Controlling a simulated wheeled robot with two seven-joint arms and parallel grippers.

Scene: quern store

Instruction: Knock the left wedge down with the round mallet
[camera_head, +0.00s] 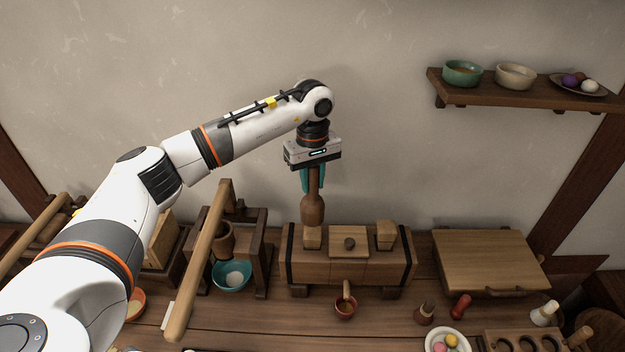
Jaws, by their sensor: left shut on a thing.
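My left gripper (313,180) has its teal fingers shut on the upright handle of the round mallet (312,209). The mallet's rounded brown head points down. The left wedge (312,239), a pale wood block, stands up out of the left part of the wooden press block (290,268), directly below the mallet head in the picture. The head's lower end meets the wedge's top in this view; I cannot tell whether they touch. The right wedge (386,236) stands up from the right part of the block. My right gripper is not in view.
A wooden frame with a long beam (203,255) and a teal bowl (231,276) are left. A wooden box (490,262) is right. A shelf (520,92) hangs above.

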